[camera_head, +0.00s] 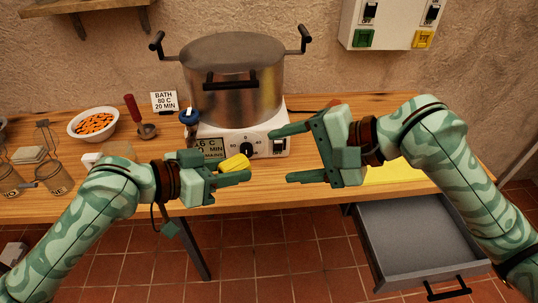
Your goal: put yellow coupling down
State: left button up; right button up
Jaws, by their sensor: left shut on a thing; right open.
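The yellow coupling (234,163) is a small yellow piece held between the fingers of my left gripper (240,171). My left gripper is shut on it, in front of the hotplate and above the table's front part. The fingers hide part of the coupling. My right gripper (289,154) is open and empty, right of the coupling, with its fingers pointing left. A yellow mat (400,174) lies on the table behind and below my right arm, which partly hides it.
A large lidded steel pot (235,95) stands on a white hotplate (275,136) with a display. A bowl of orange pieces (94,123), a ladle (146,130), a sign (164,101) and jars (52,178) are at left. A grey drawer (420,240) hangs open below the table at right.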

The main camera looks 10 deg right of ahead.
aim_at(245, 161)
jog(key=x, duration=1)
jog(key=shift+w+a+f, duration=0.15)
jog(key=shift+a+f, duration=0.05)
jog(key=shift+a, duration=0.1)
jog(key=c, duration=1)
jog(key=o, duration=1)
jog(key=shift+d+r, duration=0.1)
jog(key=shift+d, duration=0.05)
